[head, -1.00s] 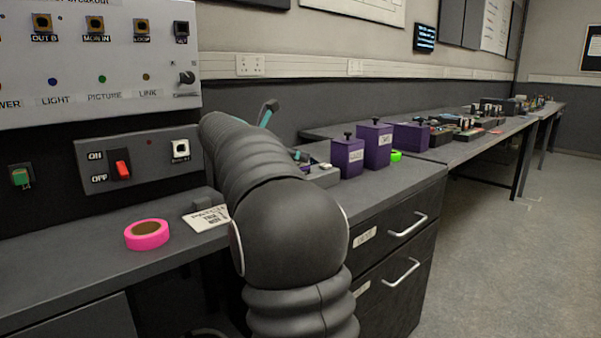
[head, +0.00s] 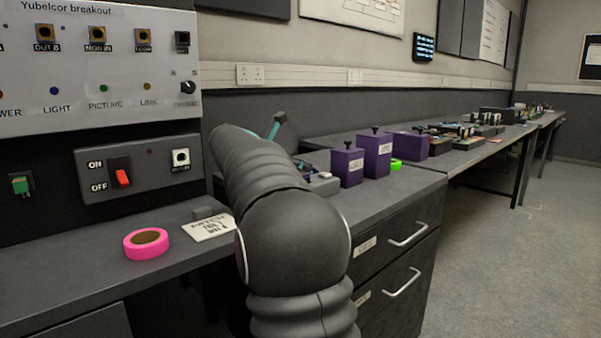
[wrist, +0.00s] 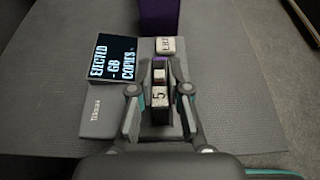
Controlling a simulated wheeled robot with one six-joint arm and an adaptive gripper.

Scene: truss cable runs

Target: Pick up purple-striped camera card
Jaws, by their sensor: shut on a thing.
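In the wrist view, a small dark card (wrist: 159,99) with a white label reading "5" stands between the fingers of my gripper (wrist: 160,90). A bit of purple shows near its far end, with a pale patch in front of it. In the head view, my arm hides the card and most of my gripper; only a teal-edged part shows behind the arm.
In the wrist view, a small screen (wrist: 117,60) reading "EJECTED - GB COPIES" is left of the card. A white labelled piece (wrist: 166,45) and a purple box (wrist: 158,15) are beyond. In the head view, pink tape (head: 133,253) and several purple boxes (head: 377,158) sit on the bench.

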